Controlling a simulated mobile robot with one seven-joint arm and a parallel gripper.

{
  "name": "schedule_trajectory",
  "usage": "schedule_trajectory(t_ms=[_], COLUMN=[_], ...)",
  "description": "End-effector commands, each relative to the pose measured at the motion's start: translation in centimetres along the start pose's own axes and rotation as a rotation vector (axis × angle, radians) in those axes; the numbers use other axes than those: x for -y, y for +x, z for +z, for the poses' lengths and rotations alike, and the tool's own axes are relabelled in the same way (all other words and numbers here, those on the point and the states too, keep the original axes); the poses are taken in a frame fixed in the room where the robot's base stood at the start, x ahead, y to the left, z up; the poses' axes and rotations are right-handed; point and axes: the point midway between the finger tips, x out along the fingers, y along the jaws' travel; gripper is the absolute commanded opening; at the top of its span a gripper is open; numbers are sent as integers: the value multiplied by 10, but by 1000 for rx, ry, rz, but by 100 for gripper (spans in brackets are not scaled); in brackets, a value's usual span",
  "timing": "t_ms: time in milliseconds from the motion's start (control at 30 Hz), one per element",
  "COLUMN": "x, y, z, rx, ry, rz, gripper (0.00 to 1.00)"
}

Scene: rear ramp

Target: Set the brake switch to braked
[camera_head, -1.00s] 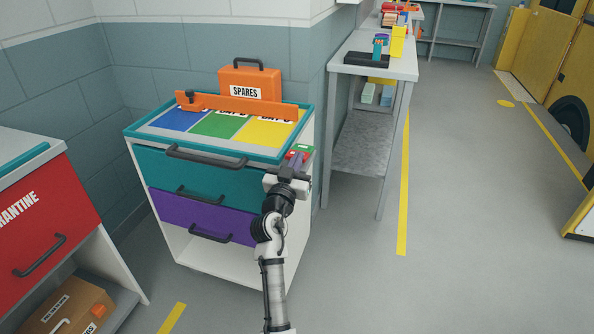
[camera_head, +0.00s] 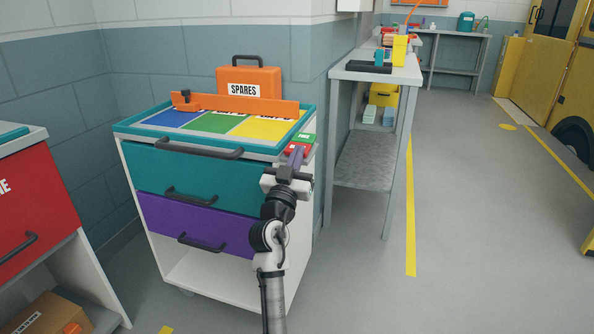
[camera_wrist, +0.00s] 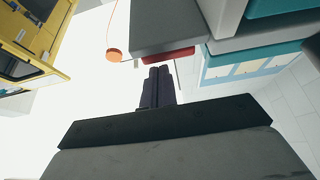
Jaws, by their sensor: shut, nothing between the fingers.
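A small red and green block (camera_head: 302,143), which looks like the brake switch, sits at the right edge of the tool cart (camera_head: 130,129). Its green part is at the back and its red part nearer me. My gripper (camera_head: 296,153) has its purple fingers shut and empty, pointing at the red part from the front. In the wrist view the shut fingers (camera_wrist: 159,70) end just short of a red piece (camera_wrist: 168,55) under a grey edge. I cannot tell whether they touch it, nor which way the switch is set.
An orange SPARES case (camera_head: 249,92) and an orange rail (camera_head: 235,105) stand on the cart top. The cart has teal and purple drawers (camera_head: 196,223). A grey bench (camera_head: 362,74) stands close on the right, a red cabinet (camera_head: 35,215) on the left. Floor right of the bench is clear.

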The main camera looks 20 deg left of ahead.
Motion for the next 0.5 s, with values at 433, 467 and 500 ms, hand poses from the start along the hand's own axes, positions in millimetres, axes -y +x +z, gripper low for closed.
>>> schedule_trajectory(t_ms=[433,467,500], x=[0,0,0], y=[-7,-7,-6], z=[10,10,10], rx=[-103,-107,-111], ry=[0,0,0], rz=[0,1,1], gripper=[0,0,0])
